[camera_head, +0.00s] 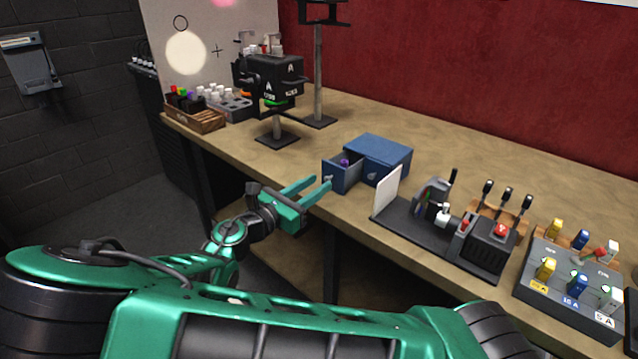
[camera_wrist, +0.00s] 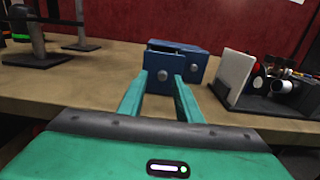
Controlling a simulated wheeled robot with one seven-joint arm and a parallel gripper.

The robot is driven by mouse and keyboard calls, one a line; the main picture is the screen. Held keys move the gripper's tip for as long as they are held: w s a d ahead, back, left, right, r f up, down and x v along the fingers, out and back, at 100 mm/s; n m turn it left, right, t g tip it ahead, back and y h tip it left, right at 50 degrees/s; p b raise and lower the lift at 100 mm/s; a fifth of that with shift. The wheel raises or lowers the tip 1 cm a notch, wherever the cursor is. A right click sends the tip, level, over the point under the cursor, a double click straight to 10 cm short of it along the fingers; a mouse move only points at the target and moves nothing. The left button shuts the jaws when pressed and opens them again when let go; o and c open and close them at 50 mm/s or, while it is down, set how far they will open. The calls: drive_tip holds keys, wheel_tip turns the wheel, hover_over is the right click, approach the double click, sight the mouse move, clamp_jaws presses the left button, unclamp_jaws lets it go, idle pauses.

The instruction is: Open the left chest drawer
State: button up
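The blue chest (camera_head: 383,150) stands on the wooden table with two drawers side by side. Its left drawer (camera_head: 347,177) is pulled out towards me, and a small purple thing (camera_head: 344,163) shows inside it. The right drawer, with a round knob (camera_head: 372,176), is shut. In the wrist view the left drawer's knob (camera_wrist: 163,75) appears between my fingertips, with gaps at both sides. My gripper (camera_head: 321,180) is open and empty, its green fingers pointing at the drawer front. Whether a finger touches the knob is not clear. My fingers also show in the wrist view (camera_wrist: 160,82).
A white upright panel (camera_head: 387,194) and a dark device base (camera_head: 412,225) stand just right of the chest. A switch box (camera_head: 570,285) is farther right. A black stand (camera_head: 277,138) and a wooden block rack (camera_head: 195,119) are at the left. Table behind the chest is clear.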

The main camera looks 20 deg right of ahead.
drive_tip(key=v, duration=0.9)
drive_tip(key=shift+w, duration=0.15)
